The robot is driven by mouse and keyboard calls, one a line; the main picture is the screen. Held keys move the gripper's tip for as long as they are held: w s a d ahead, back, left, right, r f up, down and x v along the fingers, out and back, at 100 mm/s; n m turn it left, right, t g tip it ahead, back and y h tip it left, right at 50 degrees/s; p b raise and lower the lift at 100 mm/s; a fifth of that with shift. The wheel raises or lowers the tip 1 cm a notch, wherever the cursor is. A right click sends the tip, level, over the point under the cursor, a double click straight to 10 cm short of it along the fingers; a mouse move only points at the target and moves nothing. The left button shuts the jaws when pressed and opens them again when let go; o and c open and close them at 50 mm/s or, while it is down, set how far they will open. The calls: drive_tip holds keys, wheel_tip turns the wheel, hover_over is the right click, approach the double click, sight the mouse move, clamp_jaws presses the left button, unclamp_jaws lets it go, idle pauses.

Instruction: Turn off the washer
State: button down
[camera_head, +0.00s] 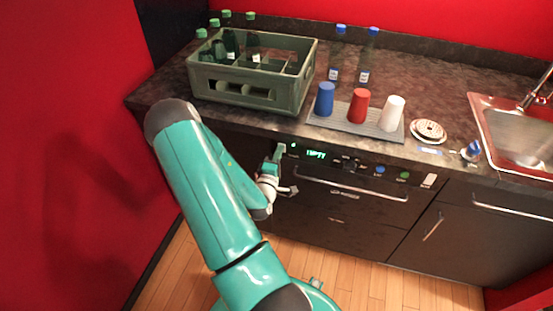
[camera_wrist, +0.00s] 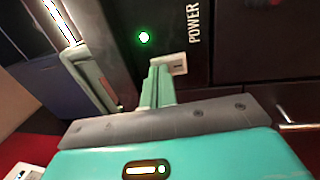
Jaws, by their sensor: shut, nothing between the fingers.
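The washer (camera_head: 350,209) is the dark built-in front under the counter, with a bar handle and a lit display (camera_head: 316,154) that appears to read "EMPTY". In the wrist view, a green light (camera_wrist: 143,37) glows beside the word POWER (camera_wrist: 194,23). A small pale switch (camera_wrist: 180,64) sits below that word. My gripper (camera_head: 279,152) is shut and empty at the left end of the control panel. In the wrist view, my gripper's fingertips (camera_wrist: 160,70) are right at the switch and cover part of it. I cannot tell whether they press it.
On the counter are a green crate (camera_head: 247,91) with bottles, a grey tray (camera_head: 313,121) with blue, red and white cups, a plate (camera_head: 429,131) and a sink (camera_head: 515,135). The washer's bar handle (camera_head: 350,187) juts out near my gripper. The wood floor (camera_head: 390,290) is clear.

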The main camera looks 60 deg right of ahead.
idle(0.3)
drive_tip(key=shift+d+r+y, duration=0.15)
drive_tip(key=shift+d+y, duration=0.1)
drive_tip(key=shift+y, duration=0.15)
drive_tip(key=shift+w+r, duration=0.1)
